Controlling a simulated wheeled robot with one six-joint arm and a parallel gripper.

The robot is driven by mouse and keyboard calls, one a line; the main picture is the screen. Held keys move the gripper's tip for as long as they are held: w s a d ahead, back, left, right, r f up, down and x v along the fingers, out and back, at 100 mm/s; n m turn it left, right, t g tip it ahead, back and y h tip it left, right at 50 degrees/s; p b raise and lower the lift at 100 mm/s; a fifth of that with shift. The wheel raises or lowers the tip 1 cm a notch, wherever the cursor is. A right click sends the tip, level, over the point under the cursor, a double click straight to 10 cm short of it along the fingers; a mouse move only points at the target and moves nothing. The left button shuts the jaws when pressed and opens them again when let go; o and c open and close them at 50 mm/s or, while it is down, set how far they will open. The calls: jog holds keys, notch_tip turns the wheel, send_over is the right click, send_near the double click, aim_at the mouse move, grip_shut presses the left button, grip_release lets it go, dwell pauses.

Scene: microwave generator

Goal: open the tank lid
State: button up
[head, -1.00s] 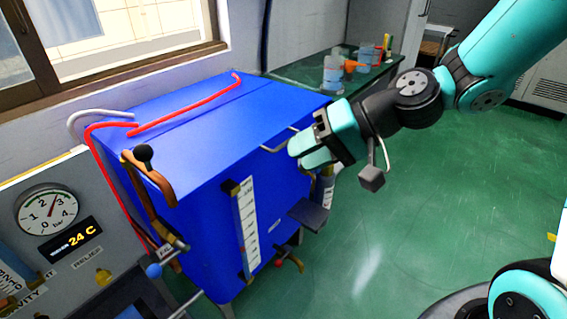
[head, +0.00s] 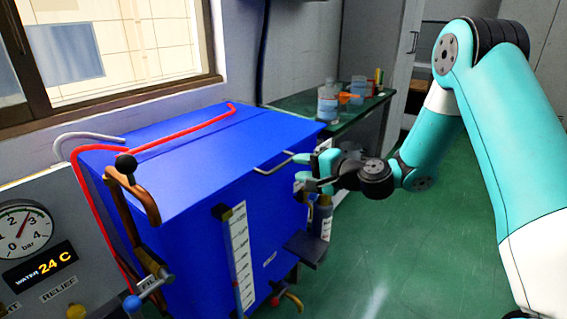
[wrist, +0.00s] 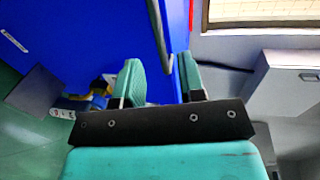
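The blue tank (head: 180,245) stands left of centre in the head view, its blue lid (head: 210,160) lying flat and shut on top. A thin grey handle (head: 272,167) juts from the lid's front edge; in the wrist view the handle (wrist: 157,40) runs down toward the gap between my fingers. My gripper (head: 300,168) is at the handle's right end, its teal fingers apart. In the wrist view the gripper (wrist: 160,85) is open, with no grip on the bar visible. I cannot tell whether the handle is fully between the fingers.
A red hose (head: 190,125) crosses the tank top. A brown pipe with a black knob (head: 126,166) stands at its left front. A level gauge (head: 238,255) and a dark bracket (head: 305,248) are on the front. Bottles (head: 328,104) stand on a bench behind. Green floor at right is clear.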

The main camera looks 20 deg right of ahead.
aim_at(283, 164)
jog(key=x, duration=0.6)
jog(key=shift+w+a, duration=0.15)
jog(key=shift+c, duration=0.5)
grip_shut()
